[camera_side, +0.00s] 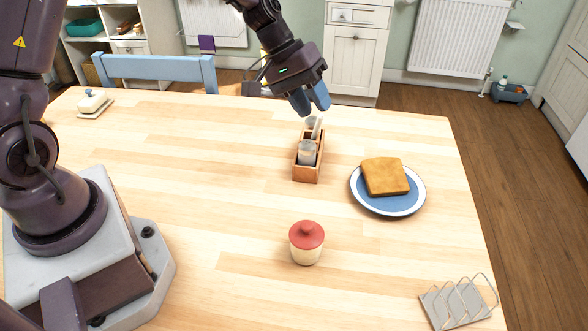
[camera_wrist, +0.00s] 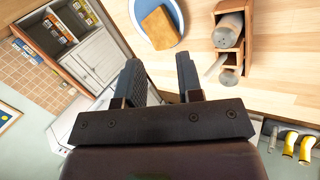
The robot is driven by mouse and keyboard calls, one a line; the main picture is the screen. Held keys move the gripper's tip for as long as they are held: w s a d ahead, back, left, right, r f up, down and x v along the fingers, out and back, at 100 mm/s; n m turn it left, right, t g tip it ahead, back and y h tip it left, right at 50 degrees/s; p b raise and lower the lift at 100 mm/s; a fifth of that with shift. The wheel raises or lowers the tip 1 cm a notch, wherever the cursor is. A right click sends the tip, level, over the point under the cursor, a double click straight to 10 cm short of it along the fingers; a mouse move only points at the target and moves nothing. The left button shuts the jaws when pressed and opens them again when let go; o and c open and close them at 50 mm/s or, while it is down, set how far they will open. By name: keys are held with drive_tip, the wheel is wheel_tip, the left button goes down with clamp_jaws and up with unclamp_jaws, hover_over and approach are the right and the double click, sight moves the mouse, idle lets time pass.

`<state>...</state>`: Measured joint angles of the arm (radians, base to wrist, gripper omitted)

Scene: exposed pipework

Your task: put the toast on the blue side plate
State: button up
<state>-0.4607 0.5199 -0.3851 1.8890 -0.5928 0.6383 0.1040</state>
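The toast (camera_side: 386,176) is a browned square slice. It lies on the blue side plate (camera_side: 398,205), which has a white rim, at the right of the table. In the wrist view the toast (camera_wrist: 160,28) and the blue plate (camera_wrist: 176,12) show at the top centre. My gripper (camera_side: 311,101) is in the air above the back end of the wooden caddy, to the left of and behind the plate. Its fingers (camera_wrist: 158,68) are apart with nothing between them in the wrist view. It does not touch the toast.
The wooden caddy (camera_side: 306,173) with shakers stands left of the plate. A red-lidded jar (camera_side: 306,240) stands nearer the front, and a wire toast rack (camera_side: 458,304) is at the front right. A butter dish (camera_side: 93,103) is at the far left. The table's middle left is clear.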

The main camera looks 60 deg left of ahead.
drive_tip(key=s+a+r+m+t+y, duration=0.1)
drive_tip(key=s+r+m+y, duration=0.2)
drive_tip(key=s+r, duration=0.4)
drive_tip(key=s+a+r+m+t+y, duration=0.1)
drive_tip(key=s+r, duration=0.7)
drive_tip(key=s, duration=0.8)
drive_tip(key=shift+s+a+m+y, duration=0.15)
drive_tip(key=shift+s+m+y, duration=0.15)
drive_tip(key=shift+m+y, duration=0.6)
